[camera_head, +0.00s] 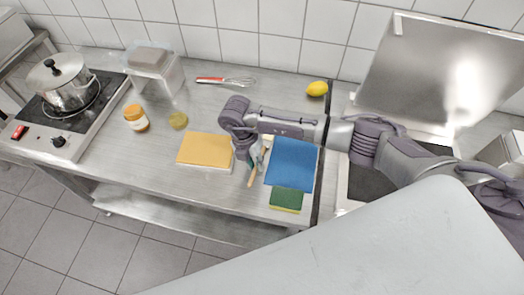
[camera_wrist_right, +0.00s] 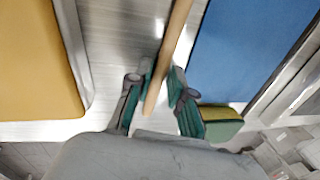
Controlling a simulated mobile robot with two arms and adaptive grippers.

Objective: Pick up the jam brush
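The jam brush (camera_head: 252,178) has a thin wooden handle and lies at a slant in the gap between the yellow board and the blue board. My right gripper (camera_head: 257,160) reaches down over it, and its fingers hide part of the brush. In the right wrist view the handle (camera_wrist_right: 172,45) runs between the two finger pads (camera_wrist_right: 160,80), which sit close against both its sides; the gripper looks shut on it. The brush's far end is out of that view. My left gripper is not in view.
The yellow board (camera_head: 205,149) lies left of the gripper, the blue board (camera_head: 292,164) right, with a green and yellow sponge (camera_head: 286,199) in front.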

